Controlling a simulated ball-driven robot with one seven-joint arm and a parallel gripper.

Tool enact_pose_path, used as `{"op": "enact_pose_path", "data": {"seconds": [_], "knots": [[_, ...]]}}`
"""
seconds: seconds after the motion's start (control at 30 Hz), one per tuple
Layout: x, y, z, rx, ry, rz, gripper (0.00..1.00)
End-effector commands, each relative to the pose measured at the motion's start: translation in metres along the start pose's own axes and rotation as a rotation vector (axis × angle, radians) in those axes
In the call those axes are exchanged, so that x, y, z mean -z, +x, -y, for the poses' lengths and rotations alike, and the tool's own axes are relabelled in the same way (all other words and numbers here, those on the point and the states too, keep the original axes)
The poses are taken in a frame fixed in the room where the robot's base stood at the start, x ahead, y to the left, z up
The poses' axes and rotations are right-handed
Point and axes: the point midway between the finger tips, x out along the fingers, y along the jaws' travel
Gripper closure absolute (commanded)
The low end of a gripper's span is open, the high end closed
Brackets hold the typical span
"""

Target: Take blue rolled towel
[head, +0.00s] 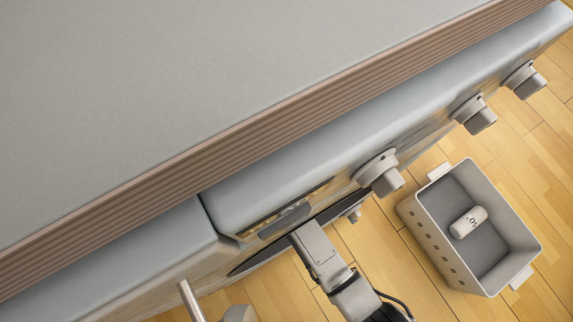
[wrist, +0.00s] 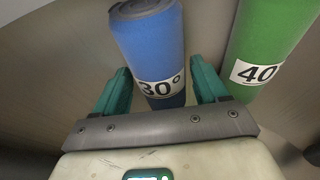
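The blue rolled towel (wrist: 148,45), with a white band reading 30°, stands out in the wrist view between the two green fingers of my gripper (wrist: 159,70). The fingers are spread, one on each side of it, with narrow gaps that seem to remain. The near end of the towel lies between the fingers and its far end extends beyond them. In the head view my gripper and the towel are hidden inside the dark opening in the appliance front.
A green rolled towel (wrist: 268,45) marked 40° lies close to the right finger. Metallic walls surround both towels. In the head view, a grey basket (head: 427,240) on the wooden floor holds a white roll (head: 468,222). Knobs (head: 380,174) and a counter edge (head: 230,137) are near my arm.

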Motion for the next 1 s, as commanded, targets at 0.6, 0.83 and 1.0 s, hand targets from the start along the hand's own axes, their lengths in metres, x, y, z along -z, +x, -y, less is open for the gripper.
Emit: {"op": "enact_pose_path", "data": {"seconds": [0.6,0.83,1.0], "knots": [[0.0001,-0.0003,-0.0001,0.0,0.0,0.0,0.8],[0.0007,-0.002,-0.0003,0.0,0.0,0.0,0.8],[0.0035,-0.0099,-0.0013,0.0,0.001,-0.001,0.8]]}}
